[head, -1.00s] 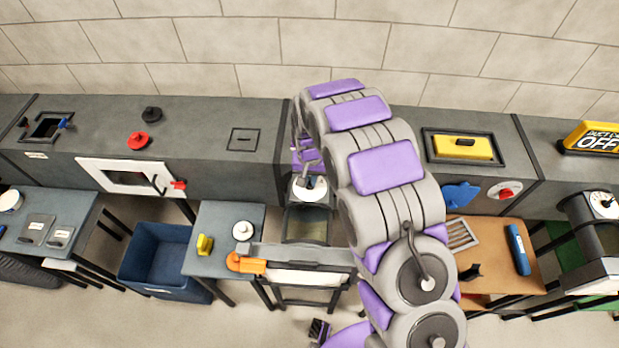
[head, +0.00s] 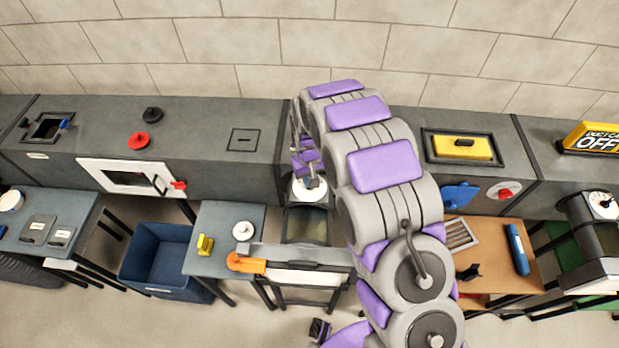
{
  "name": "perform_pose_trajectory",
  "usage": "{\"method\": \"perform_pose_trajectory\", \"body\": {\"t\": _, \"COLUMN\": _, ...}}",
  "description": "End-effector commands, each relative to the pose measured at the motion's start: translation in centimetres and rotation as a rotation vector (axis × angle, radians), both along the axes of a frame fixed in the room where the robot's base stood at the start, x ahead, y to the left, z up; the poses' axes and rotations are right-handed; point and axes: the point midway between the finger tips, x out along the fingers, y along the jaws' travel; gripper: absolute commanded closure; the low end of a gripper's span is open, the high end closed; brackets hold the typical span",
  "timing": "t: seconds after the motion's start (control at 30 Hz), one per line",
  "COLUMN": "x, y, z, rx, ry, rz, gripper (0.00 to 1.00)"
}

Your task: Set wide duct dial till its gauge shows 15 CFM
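A white round gauge (head: 309,189) sits on top of a dark curved fitting (head: 307,222) at the front of the duct, in the middle of the head view. My arm reaches over from the right and bends down behind this gauge. The purple and grey end of my gripper (head: 306,166) shows just above the gauge, partly hidden by my arm. Its fingertips cannot be made out, nor whether it touches anything. A similar white gauge (head: 603,204) sits on a dark curved fitting at the far right. The gauge readings are too small to read.
A red-and-white dial (head: 504,190) and blue part (head: 459,195) are on the duct front. A yellow hatch (head: 463,147) is above. Left stand a blue bin (head: 155,257) and small table (head: 217,256). An orange-handled tool (head: 247,264) lies below the middle gauge.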

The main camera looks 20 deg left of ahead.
Motion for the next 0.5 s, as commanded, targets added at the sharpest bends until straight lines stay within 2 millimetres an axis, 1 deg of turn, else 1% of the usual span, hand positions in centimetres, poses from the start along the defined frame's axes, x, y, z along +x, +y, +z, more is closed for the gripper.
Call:
{"method": "perform_pose_trajectory", "body": {"t": 0.2, "x": 0.04, "y": 0.07, "z": 0.06, "rx": 0.001, "ry": -0.002, "rz": 0.086, "gripper": 1.00}}
{"method": "perform_pose_trajectory", "body": {"t": 0.5, "x": 0.06, "y": 0.06, "z": 0.06, "rx": 0.001, "ry": -0.001, "rz": 0.121, "gripper": 1.00}}
